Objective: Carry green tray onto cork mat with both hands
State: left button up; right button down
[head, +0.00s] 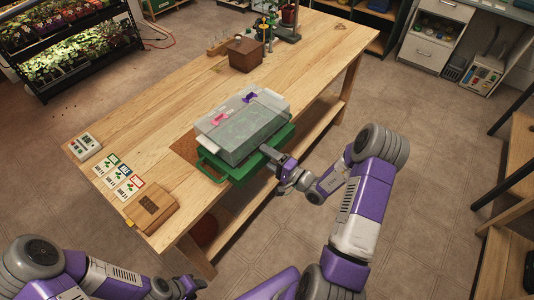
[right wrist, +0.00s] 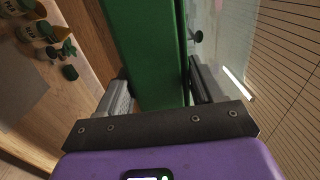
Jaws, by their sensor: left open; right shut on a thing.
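The green tray (head: 236,173) is on the wooden table, near its right-hand long edge. A translucent grey lidded box (head: 243,125) with pink and purple clips sits in it. Part of a brown mat, which looks like the cork mat (head: 186,148), shows at the tray's left side; the rest is hidden under the tray. I cannot tell how fully the tray rests on it. My right gripper (head: 274,158) is shut on the tray's near right side; in the right wrist view the green tray (right wrist: 145,50) is between its fingers. My left gripper (head: 190,287) is open, low and away from the tray.
Label cards (head: 118,177), a white device (head: 84,146) and a brown dotted block (head: 152,207) lie on the table's left end. A brown box (head: 244,53) stands further back. Clear wood lies between the tray and the brown box.

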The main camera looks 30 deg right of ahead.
jog(key=shift+r, duration=0.3)
jog(key=c, duration=0.6)
grip_release()
jog(key=shift+f, duration=0.35)
jog(key=o, duration=0.4)
jog(key=shift+o, duration=0.2)
